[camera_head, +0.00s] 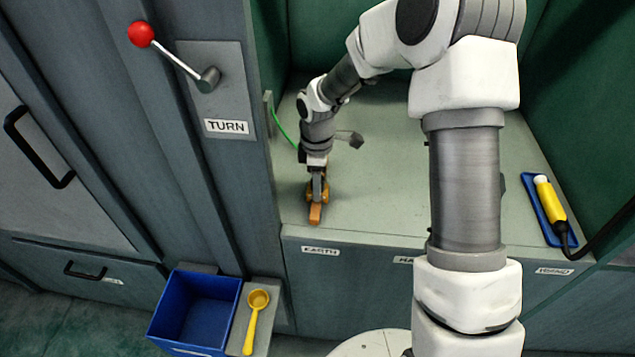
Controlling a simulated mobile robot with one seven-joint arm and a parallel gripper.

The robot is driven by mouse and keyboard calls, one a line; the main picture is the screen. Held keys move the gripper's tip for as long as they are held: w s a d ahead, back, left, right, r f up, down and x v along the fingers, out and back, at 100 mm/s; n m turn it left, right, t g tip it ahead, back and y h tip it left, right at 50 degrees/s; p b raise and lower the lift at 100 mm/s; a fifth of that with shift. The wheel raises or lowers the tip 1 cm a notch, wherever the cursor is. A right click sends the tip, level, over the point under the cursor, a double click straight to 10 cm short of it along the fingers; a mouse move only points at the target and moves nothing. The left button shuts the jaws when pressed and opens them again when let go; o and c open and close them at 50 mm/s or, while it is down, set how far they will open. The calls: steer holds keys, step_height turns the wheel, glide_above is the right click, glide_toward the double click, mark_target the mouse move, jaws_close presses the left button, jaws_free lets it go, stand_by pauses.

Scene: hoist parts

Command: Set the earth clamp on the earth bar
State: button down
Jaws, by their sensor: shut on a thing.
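My gripper (317,186) points down over the front left of the green-grey counter and is shut on the earth clamp (325,192), a small yellow-orange piece mostly hidden by the fingers. A copper-orange block (315,214), which looks like the earth bar, shows just below it, above the EARTH label (320,250). The clamp and the block overlap in this view. I cannot tell whether the clamp sits on the block or is held just above it.
A green cable (281,128) runs from the left wall towards my gripper. A grey lever-like piece (350,138) shows beside my wrist. A yellow handset (549,199) lies in a blue holder at right. A blue bin (160,317) and yellow spoon-shaped tool (254,318) are lower left.

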steer(key=shift+f, duration=0.2)
steer(key=shift+c, duration=1.2)
jaws_free()
